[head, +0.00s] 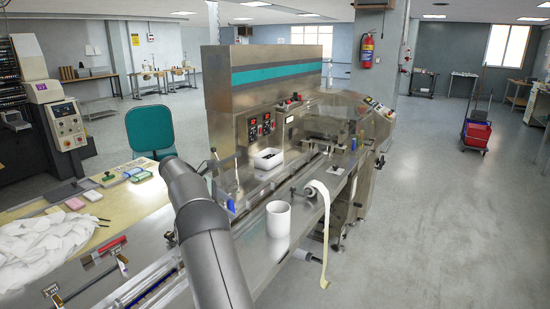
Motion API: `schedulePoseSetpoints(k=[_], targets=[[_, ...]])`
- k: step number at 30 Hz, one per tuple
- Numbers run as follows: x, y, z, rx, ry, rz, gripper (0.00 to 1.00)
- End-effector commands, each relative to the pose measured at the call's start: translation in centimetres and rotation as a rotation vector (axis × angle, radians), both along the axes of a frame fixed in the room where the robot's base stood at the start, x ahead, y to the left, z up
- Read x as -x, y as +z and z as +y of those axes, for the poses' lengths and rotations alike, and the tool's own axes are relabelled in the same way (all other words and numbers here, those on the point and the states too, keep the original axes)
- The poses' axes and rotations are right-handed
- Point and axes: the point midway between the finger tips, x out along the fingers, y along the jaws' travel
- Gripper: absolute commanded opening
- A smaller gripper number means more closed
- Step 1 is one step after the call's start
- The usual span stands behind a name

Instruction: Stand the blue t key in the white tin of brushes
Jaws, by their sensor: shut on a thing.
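A plain white cylindrical container (278,219) stands upright on the steel machine top, just right of my arm. No brushes show above its rim, so I cannot confirm that it is the tin of brushes. My arm rises from the bottom of the head view and ends at a dark rounded joint left of the container. My gripper is not visible; my own arm seems to hide it. I cannot make out the blue t key for certain. A small blue part (231,205) shows at the foot of a metal post beside my arm.
A white box with dark contents (268,158) sits on the machine (262,95). A pale film strip (322,215) hangs over the machine's front edge. A table (120,205) at left holds crumpled white cloth (45,236) and small coloured blocks. A green chair (150,130) stands behind.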

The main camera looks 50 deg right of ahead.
Motion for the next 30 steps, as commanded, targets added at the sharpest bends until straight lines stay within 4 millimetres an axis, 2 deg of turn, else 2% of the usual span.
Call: schedulePoseSetpoints(k=[1, 8, 15, 18, 24, 30], targets=[[0.5, 0.9, -1.0, 0.033, 0.048, 0.026, 0.53], [2.2, 3.9, -5.8, 0.215, 0.300, 0.127, 0.53], [4.9, 8.7, -12.1, 0.510, 0.603, 0.198, 0.53], [5.6, 10.1, -14.1, 0.608, 0.678, 0.203, 0.53], [6.5, 11.9, -16.4, 0.730, 0.749, 0.205, 0.53], [6.7, 11.9, -16.8, 0.758, 0.763, 0.203, 0.53]])
